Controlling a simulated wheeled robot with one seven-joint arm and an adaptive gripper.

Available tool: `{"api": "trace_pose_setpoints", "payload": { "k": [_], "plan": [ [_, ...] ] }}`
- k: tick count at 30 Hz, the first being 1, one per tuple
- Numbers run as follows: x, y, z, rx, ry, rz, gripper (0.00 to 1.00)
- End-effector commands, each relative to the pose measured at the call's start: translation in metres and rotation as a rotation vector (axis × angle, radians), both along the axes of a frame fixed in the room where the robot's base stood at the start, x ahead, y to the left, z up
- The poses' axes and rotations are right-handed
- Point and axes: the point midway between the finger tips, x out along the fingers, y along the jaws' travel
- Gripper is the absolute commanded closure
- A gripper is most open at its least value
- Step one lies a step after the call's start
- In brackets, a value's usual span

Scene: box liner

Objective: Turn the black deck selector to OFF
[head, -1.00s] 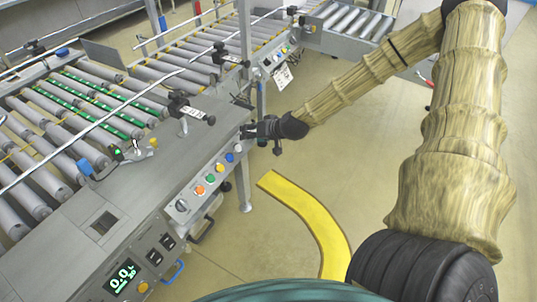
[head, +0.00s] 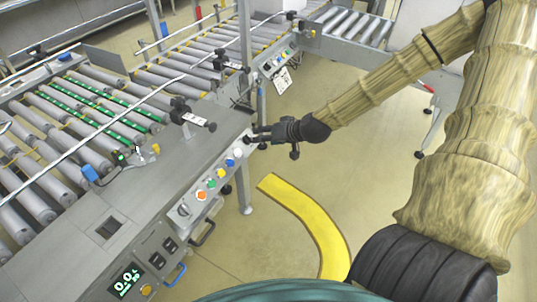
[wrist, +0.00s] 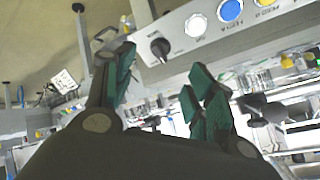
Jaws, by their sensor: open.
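The black deck selector (wrist: 160,47) is a round black knob on the grey panel in the wrist view, at the end of the row next to the white button (wrist: 196,25). Its pointer mark is too small to read. My gripper (wrist: 160,68) is open and empty, its green-padded fingers on either side of the knob's line and apart from it. In the head view my gripper (head: 254,135) is at the far end of the panel, pointing left at it; the black selector there is hard to make out behind the fingers.
Blue (wrist: 230,10), yellow, green and orange buttons continue along the panel; another rotary switch (head: 184,210) sits at its near end. Roller conveyors (head: 80,110) lie behind the deck. A post (head: 243,190) stands below the panel. Floor with a yellow stripe (head: 310,215) is open to the right.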

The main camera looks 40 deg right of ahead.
Motion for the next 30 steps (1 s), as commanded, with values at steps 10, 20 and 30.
{"api": "trace_pose_setpoints", "payload": {
  "k": [10,20,30],
  "plan": [
    [-0.013,-0.002,0.012,-0.001,0.001,0.001,0.45],
    [-0.023,0.004,0.006,-0.032,0.056,0.01,0.45],
    [-0.037,0.016,-0.004,-0.076,0.131,0.028,0.45]
  ]
}}
